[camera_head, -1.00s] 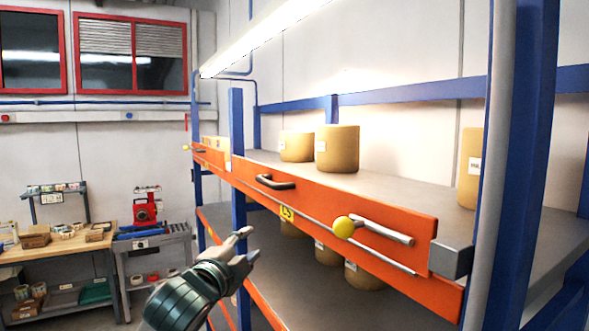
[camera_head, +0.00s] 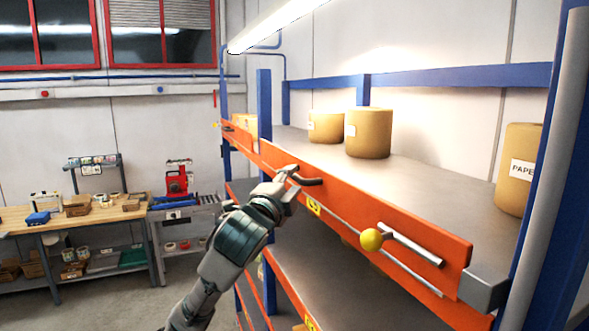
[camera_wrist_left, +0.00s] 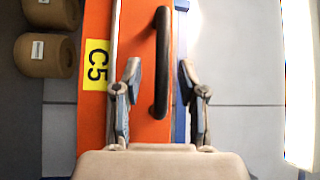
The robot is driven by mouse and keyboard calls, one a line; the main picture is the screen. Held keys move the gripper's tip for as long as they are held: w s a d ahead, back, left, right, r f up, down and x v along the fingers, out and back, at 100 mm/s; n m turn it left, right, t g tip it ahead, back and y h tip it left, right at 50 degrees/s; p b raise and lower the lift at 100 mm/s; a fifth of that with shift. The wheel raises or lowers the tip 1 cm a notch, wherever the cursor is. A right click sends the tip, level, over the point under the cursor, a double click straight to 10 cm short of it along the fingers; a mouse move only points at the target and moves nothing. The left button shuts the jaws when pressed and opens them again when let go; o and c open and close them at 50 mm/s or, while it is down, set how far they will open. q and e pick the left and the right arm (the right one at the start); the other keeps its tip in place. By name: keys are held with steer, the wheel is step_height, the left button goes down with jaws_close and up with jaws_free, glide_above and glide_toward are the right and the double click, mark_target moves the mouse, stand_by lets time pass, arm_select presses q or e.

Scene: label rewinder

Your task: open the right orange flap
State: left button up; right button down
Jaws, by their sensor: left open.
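The right orange flap (camera_head: 345,215) stands upright along the front edge of the shelf. It carries a dark handle (camera_head: 310,181), a yellow knob (camera_head: 371,240), a metal bar and a yellow C5 label. My left gripper (camera_head: 291,179) is at the handle's left end. In the left wrist view my left gripper (camera_wrist_left: 162,85) is open, with one finger on each side of the dark handle (camera_wrist_left: 161,62). The fingers look apart from the handle; whether either touches it I cannot tell. My right gripper is not in view.
Brown paper rolls (camera_head: 368,132) stand on the grey shelf (camera_head: 420,195) behind the flap. Blue rack posts (camera_head: 264,110) rise on both sides. A wooden workbench (camera_head: 75,217) and a red device (camera_head: 176,180) stand at the back left. The floor at left is clear.

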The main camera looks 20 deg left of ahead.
arm_select(q)
steer(key=shift+w+r+p, duration=0.3)
steer(key=shift+w+p, duration=0.05)
steer(key=shift+w, duration=0.85)
steer(key=shift+w+a+f, duration=0.1)
steer(key=shift+w+a, duration=0.05)
steer(key=shift+w, duration=0.1)
steer(key=shift+a, duration=0.35)
steer(key=shift+c, duration=0.6)
steer(key=shift+a, duration=0.1)
steer(key=c, duration=0.4)
steer(key=shift+s, duration=0.1)
jaws_close()
steer(key=shift+f, duration=0.1)
